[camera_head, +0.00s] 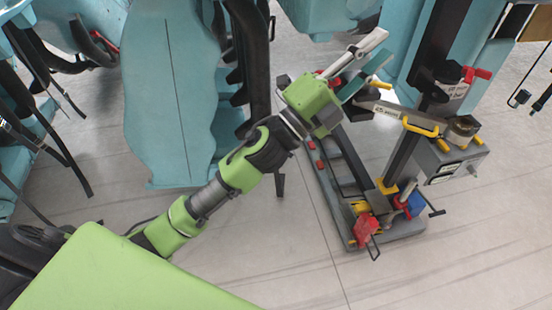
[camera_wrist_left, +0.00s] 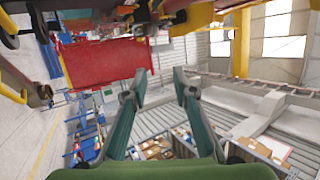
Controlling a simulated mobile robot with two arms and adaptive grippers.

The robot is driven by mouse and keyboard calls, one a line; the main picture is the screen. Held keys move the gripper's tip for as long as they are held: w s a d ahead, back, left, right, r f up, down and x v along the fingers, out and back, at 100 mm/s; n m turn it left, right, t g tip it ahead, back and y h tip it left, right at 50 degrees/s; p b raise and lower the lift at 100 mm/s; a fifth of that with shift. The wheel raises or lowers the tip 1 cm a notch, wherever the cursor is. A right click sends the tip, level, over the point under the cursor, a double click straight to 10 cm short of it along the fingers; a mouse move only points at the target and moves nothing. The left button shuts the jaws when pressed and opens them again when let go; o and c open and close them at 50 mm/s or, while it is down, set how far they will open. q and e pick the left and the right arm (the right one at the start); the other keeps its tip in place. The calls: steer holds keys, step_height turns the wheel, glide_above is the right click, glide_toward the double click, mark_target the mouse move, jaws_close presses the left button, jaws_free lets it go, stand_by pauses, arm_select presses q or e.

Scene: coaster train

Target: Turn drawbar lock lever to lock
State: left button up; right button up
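My left gripper (camera_head: 372,62) is at the upper middle of the head view, beside the grey tool stand (camera_head: 350,170). In the left wrist view its two fingers (camera_wrist_left: 160,72) are spread apart, with nothing between them. Candidate levers on the stand are a red handle (camera_head: 478,73) at the upper right, a yellow handle (camera_head: 420,127) on the grey arm, and a red part (camera_head: 366,231) low at the front. I cannot tell which is the drawbar lock lever. A red panel (camera_wrist_left: 105,62) fills the upper left of the wrist view. My right gripper is not in view.
A grey box (camera_head: 450,160) with labels sits at the stand's right side. Teal coaster bodies (camera_head: 170,90) with black bars stand behind and to the left. The pale tiled floor (camera_head: 270,240) in front is clear. Yellow beams (camera_wrist_left: 242,40) show in the wrist view.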

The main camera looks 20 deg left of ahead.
arm_select(q)
steer(key=s+a+f+n+g+y, duration=0.2)
steer(key=a+f+n+y, duration=0.3)
steer(key=f, duration=0.4)
steer(key=s+a+f+n+g+y, duration=0.2)
steer(key=a+f+n+y, duration=0.2)
steer(key=f+n, duration=0.3)
steer(key=s+a+f+n+g+y, duration=0.2)
steer(key=a+f+n+y, duration=0.3)
steer(key=f, duration=0.7)
steer(key=shift+s+a+f+n+y, duration=0.3)
steer(key=shift+a+f+n, duration=0.05)
steer(key=shift+a+n, duration=0.35)
